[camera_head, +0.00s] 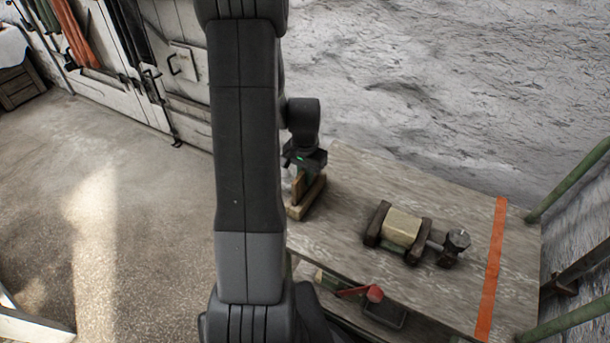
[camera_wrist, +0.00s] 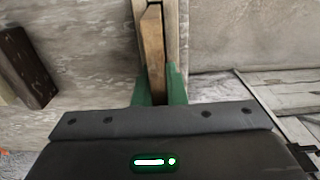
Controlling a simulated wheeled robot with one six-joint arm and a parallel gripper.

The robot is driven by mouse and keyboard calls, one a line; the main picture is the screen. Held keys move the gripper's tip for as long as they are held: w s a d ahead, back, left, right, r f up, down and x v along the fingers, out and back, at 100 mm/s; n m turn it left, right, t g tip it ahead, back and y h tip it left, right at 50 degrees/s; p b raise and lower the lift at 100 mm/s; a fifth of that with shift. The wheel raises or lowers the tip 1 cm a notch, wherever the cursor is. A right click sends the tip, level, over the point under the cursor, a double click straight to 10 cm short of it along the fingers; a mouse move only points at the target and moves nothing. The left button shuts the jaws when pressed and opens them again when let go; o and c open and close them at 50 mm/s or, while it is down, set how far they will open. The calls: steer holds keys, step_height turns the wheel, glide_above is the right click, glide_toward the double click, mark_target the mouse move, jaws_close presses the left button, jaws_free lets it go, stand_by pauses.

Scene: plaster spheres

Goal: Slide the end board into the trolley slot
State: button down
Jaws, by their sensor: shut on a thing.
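The end board (camera_wrist: 153,52) is a narrow brown wooden piece held between the green fingers of my gripper (camera_wrist: 157,88) in the wrist view. Pale wooden strips (camera_wrist: 180,42) run along both sides of it and look like the slot. In the head view my gripper (camera_head: 302,168) points down at the table's left end, and the board (camera_head: 299,184) stands upright below it. A low wooden piece (camera_head: 309,197) lies at its foot. Whether the board sits down inside the slot or just above it, I cannot tell. My arm hides part of this area.
A wooden table (camera_head: 365,178) carries a pale block (camera_head: 403,227) between dark wooden supports, with a metal-headed tool (camera_head: 457,242) beside it. An orange strip (camera_head: 491,268) crosses the table's right end. A red-handled object (camera_head: 374,293) lies lower in front. A rough grey wall stands behind.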

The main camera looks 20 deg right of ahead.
steer(key=shift+f+b, duration=0.8)
steer(key=shift+f, duration=0.3)
steer(key=c, duration=1.4)
jaws_free()
steer(key=shift+r, duration=0.15)
steer(key=shift+r+p, duration=1.45)
steer(key=shift+r, duration=0.45)
